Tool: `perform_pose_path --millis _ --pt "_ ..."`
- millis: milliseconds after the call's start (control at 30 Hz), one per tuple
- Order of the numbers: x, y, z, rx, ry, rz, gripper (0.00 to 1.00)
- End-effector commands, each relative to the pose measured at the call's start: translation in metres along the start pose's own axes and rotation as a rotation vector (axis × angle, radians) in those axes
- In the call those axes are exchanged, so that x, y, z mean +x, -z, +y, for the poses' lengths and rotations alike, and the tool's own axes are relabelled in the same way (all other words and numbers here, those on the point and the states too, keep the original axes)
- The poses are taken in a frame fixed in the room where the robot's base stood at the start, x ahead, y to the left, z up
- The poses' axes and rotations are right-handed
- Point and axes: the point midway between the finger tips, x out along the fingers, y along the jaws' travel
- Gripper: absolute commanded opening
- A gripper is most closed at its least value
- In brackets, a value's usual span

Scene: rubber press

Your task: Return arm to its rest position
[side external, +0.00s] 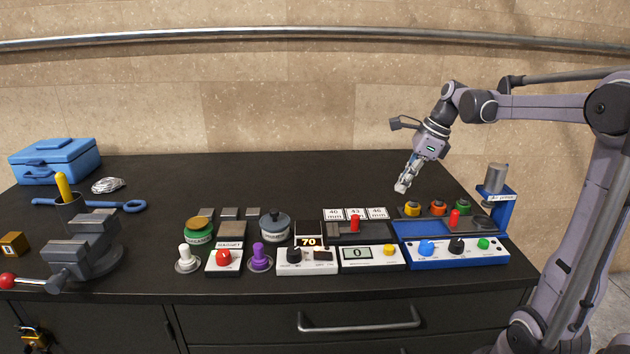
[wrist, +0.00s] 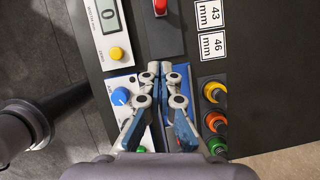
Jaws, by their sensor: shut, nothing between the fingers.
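My gripper (side external: 402,187) hangs in the air above the right part of the black table, pointing down and a little left. It is shut, with nothing between the fingertips. In the wrist view my gripper (wrist: 160,68) has its fingertips together in front of the blue press base (wrist: 178,72). In the side view the blue press unit (side external: 450,229) stands below and right of my gripper, with a red handle (side external: 454,218) and a silver cylinder at its back. My gripper is apart from everything on the table.
Yellow, orange and green buttons (side external: 438,209) stand behind the press. White control boxes (side external: 372,258), a purple knob (side external: 260,257) and jars fill the table's front middle. A vise (side external: 90,250) and blue toolbox (side external: 52,160) are at left. The table's back middle is clear.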

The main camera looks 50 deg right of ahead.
Motion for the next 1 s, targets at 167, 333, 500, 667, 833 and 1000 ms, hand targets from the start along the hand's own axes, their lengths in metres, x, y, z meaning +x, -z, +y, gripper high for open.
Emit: perform_pose_path --millis 167,333,500,667,833,1000 --pt "0.002 -0.004 0.005 -0.045 0.005 0.004 0.0" --pt "0.013 -0.022 0.037 -0.362 0.041 0.035 0.0" --pt "0.029 -0.041 0.085 -0.88 0.099 0.09 0.0" --pt "0.044 -0.051 0.128 -1.38 0.153 0.15 0.0" --pt "0.061 -0.054 0.17 -1.906 0.217 0.228 0.0" --pt "0.075 -0.053 0.2 -2.328 0.277 0.31 0.0"
